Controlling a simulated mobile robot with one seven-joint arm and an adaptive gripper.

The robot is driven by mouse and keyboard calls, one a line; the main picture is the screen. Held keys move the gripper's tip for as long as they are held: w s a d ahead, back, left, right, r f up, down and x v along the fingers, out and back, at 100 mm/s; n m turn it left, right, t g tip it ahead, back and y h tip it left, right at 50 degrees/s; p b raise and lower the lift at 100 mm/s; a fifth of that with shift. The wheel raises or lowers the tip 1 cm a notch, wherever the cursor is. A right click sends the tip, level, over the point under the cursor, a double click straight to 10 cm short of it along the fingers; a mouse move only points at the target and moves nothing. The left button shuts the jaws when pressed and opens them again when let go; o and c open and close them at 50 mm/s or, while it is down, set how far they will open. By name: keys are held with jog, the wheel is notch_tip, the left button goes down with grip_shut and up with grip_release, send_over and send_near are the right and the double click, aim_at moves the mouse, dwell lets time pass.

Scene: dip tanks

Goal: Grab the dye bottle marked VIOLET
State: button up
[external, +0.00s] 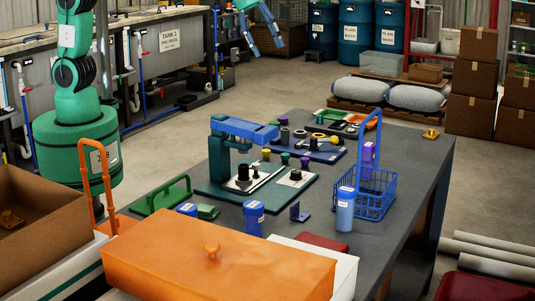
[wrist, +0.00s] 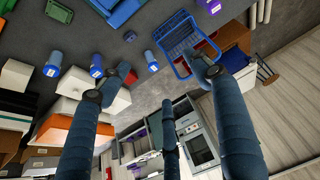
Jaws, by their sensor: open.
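A violet bottle with a pale label (external: 369,155) stands upright by the blue wire basket (external: 376,205), partly behind its tall handle; I cannot tell whether it is inside. Its label is too small to read. The basket also shows in the wrist view (wrist: 178,42). A violet-blue shape (wrist: 213,7) at the top edge there may be the bottle. My gripper (external: 268,44) is open and empty, high up beyond the table, well apart from the bottle.
A green and blue press (external: 232,160) stands mid-table, with several small knobs and rings around it. An orange lidded box (external: 215,262) and a cardboard box (external: 38,210) fill the front. Dark table (external: 410,160) surface right of the basket is clear.

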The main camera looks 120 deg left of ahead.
jog(key=w+a+f+p, duration=0.2)
jog(key=w+a+f, duration=0.8)
jog(key=w+a, duration=0.2)
jog(key=n+p, duration=0.1)
jog(key=p, duration=0.1)
send_near(368, 144)
jog(key=r, duration=0.3)
jog(key=shift+s+d+y, duration=0.3)
jog(key=shift+s+d, duration=0.05)
jog(key=shift+f, duration=0.1)
jog(key=shift+p+x, duration=0.45)
jog(key=shift+x, duration=3.7)
jog(key=shift+s+f, duration=0.15)
jog(key=shift+p+x, duration=0.35)
jog(key=shift+x, duration=2.15)
jog(key=shift+s+f, duration=0.1)
